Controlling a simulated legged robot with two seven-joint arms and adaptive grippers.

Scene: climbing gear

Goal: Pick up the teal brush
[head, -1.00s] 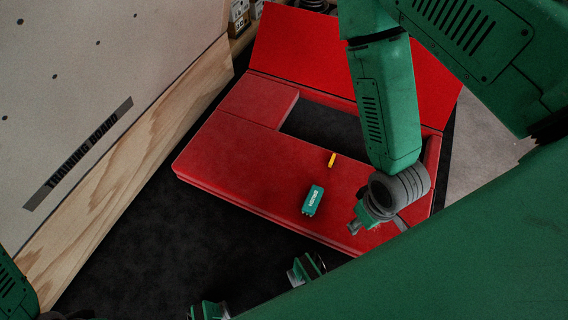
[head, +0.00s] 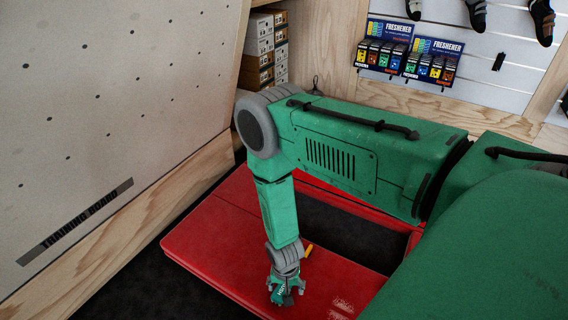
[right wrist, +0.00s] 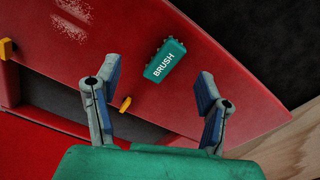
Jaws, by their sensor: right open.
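The teal brush (right wrist: 165,60), a small block with white BRUSH lettering, lies on the red folding mat (right wrist: 120,45). In the right wrist view it is upright-slanted, beyond my right gripper (right wrist: 158,84) and between the lines of its two fingers. The fingers are spread and hold nothing. In the head view my right gripper (head: 286,291) hangs low over the front part of the mat (head: 220,250) and partly hides the brush (head: 279,295). The exact gap between fingertips and brush cannot be told. My left gripper is out of view.
A small yellow piece (right wrist: 125,104) is on the mat near the left finger, and another yellow piece (right wrist: 6,48) shows at the left. A training board (head: 100,120) with a wooden edge stands left. Freshener racks (head: 405,55) and stacked boxes (head: 262,50) are behind.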

